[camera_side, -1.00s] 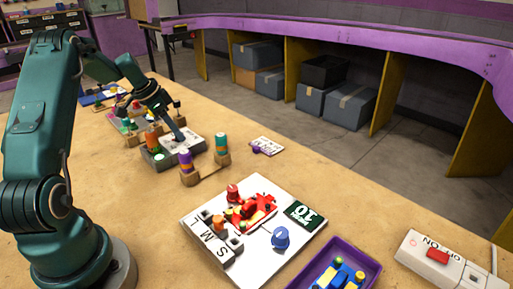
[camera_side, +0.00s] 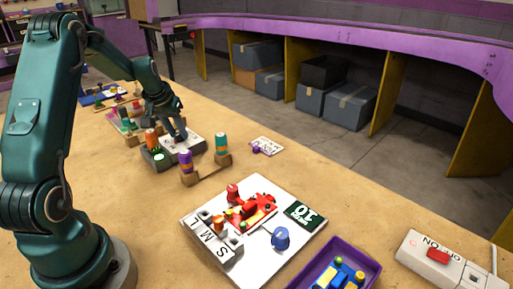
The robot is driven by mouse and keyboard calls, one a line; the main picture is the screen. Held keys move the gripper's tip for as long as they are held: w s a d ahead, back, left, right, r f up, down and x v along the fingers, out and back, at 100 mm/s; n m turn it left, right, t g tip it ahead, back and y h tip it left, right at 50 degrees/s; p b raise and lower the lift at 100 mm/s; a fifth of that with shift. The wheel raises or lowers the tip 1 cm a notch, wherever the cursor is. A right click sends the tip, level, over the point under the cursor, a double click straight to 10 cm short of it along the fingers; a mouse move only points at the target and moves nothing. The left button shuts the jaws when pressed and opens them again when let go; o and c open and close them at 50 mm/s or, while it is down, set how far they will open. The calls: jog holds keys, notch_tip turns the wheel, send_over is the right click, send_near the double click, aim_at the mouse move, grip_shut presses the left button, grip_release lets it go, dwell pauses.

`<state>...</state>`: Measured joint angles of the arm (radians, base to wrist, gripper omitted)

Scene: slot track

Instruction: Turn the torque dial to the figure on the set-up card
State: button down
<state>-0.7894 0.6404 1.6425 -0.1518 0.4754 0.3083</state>
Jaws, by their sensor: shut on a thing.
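My gripper (camera_side: 178,135) points down at the white face of a grey box (camera_side: 158,160) at the middle left. It is shut on what looks like the torque dial, which the fingers mostly hide. Small dark marks show on the white face beside the fingers, too small to read. A dark green card (camera_side: 304,211) with a white "10" lies on the white board at lower centre; it looks like the set-up card. Smaller writing on it is not legible.
Orange-and-green pegs stand near the box. A wooden rack (camera_side: 205,173) with two banded pegs is just in front. The white board (camera_side: 262,268) holds a red fixture and a blue knob (camera_side: 281,238). A purple tray (camera_side: 370,268) and a switch box (camera_side: 430,262) stand front right.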

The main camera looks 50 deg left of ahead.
jog(key=shift+n+y, duration=0.3)
jog(key=shift+n, duration=0.5)
jog(key=shift+g, duration=0.3)
jog(key=c, duration=0.6)
grip_release()
jog(key=shift+r, duration=0.1)
jog(key=shift+v, duration=2.5)
jog(key=shift+d, duration=0.1)
